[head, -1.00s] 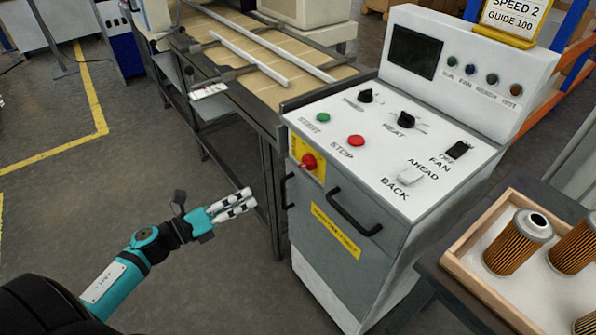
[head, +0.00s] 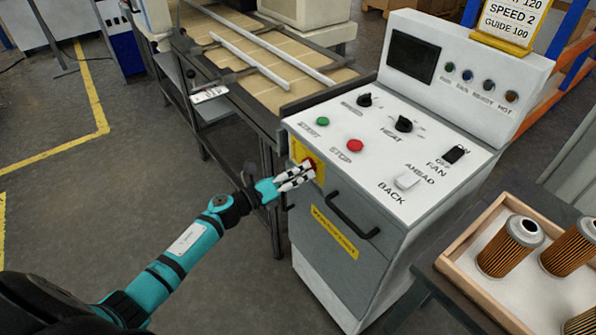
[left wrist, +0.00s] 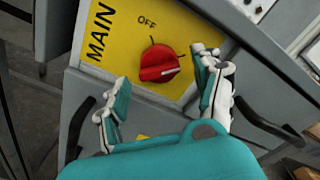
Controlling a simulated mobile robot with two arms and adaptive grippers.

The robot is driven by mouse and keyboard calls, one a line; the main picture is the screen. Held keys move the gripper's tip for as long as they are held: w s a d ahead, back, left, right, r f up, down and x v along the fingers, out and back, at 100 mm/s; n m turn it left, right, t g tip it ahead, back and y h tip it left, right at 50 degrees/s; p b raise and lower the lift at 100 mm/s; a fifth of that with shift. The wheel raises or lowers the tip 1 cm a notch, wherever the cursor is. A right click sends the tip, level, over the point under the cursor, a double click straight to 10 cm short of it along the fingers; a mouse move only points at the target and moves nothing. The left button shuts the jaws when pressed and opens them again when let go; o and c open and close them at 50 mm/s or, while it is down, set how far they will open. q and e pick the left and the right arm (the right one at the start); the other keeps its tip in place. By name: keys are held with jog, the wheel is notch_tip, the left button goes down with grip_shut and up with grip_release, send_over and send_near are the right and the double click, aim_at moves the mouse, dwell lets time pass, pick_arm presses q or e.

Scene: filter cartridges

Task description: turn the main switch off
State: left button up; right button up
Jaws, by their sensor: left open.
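The main switch is a red rotary knob (left wrist: 159,63) on a yellow plate (left wrist: 125,22) marked MAIN and OFF, on the front of the grey control cabinet (head: 320,262). In the left wrist view the knob's grip bar lies roughly crosswise to the picture, and the OFF mark is above it. My left gripper (head: 306,172) is at the plate in the head view and partly covers the knob. My right gripper is not in view.
A black door handle (head: 352,214) sticks out below. A filter tray (head: 463,244) stands at right.

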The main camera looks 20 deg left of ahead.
pick_arm(q)
jog(key=shift+w, duration=0.1)
jog(key=shift+c, duration=0.4)
jog(key=c, duration=1.1)
jog(key=shift+n, duration=0.3)
jog(key=shift+r+n+p, duration=0.15)
jog(key=shift+n+p, duration=1.25)
jog(key=shift+n, duration=2.95)
jog(key=shift+r+n+p, duration=0.1)
jog(key=shift+n+p, duration=1.3)
jog(key=shift+n, duration=2.95)
